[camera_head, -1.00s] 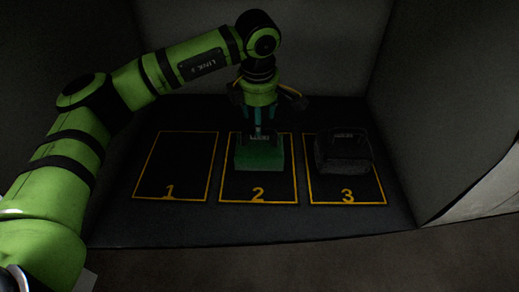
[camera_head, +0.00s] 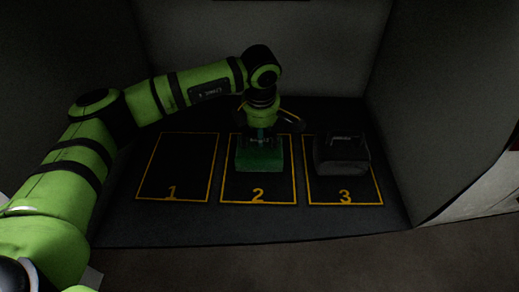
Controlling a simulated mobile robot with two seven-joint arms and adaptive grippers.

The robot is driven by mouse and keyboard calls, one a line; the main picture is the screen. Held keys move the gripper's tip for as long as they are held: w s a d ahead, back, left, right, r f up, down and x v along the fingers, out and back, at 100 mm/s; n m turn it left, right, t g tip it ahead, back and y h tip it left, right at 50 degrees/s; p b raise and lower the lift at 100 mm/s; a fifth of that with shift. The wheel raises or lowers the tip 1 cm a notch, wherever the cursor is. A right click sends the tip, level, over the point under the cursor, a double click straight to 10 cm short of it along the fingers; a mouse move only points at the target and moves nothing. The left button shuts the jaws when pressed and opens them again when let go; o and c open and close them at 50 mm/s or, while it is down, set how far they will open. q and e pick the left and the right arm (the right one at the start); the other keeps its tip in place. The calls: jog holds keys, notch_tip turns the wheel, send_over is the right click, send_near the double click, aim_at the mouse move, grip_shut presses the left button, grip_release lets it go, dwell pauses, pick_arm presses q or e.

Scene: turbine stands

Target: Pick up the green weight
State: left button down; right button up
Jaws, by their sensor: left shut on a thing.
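The green weight (camera_head: 259,159) is a block with a dark handle on top, in the square marked 2, at the middle of the head view. My left gripper (camera_head: 260,136) points down from above and is shut on the weight's handle. The gripper's own body hides part of the handle. Whether the weight touches the surface or hangs just above it, I cannot tell. My right gripper is not in view.
A black weight (camera_head: 341,155) with a handle stands in square 3, to the right of the green one. Square 1 (camera_head: 176,167) at the left is empty. Grey walls (camera_head: 437,100) close in the dark platform (camera_head: 240,226) at the back and sides.

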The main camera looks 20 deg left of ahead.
pick_arm(q)
jog(key=shift+w+r, duration=0.1)
jog(key=shift+r, duration=0.15)
jog(key=shift+r+b, duration=0.3)
notch_tip(320, 180, up, 8)
jog(key=shift+b, duration=1.2)
jog(key=shift+r, duration=0.55)
